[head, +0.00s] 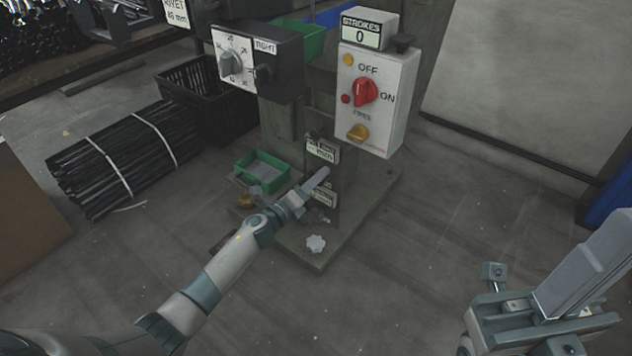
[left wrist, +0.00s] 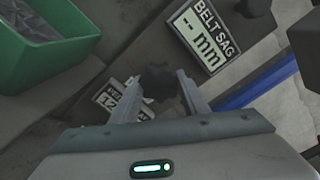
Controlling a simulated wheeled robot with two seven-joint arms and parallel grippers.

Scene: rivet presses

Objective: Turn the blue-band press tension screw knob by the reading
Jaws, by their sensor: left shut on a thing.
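My left gripper (head: 318,182) reaches in from the left to the front of the press column, low down. In the left wrist view, a dark lobed knob (left wrist: 159,82) sits between the fingers of my left gripper (left wrist: 158,95), which is shut on it. The belt sag display (left wrist: 205,35) beside it reads "-- mm"; it also shows in the head view (head: 321,150). A partly hidden label (left wrist: 110,97) lies behind the left finger. The knob is mostly hidden by the gripper in the head view. My right gripper (head: 540,310) is at the lower right; its fingers are unclear.
A control box (head: 380,95) with a red switch (head: 364,92) and a "STROKES 0" counter (head: 362,32) is above. A dial box (head: 255,62) is to its left. A green bin (head: 262,172) stands beside the column.

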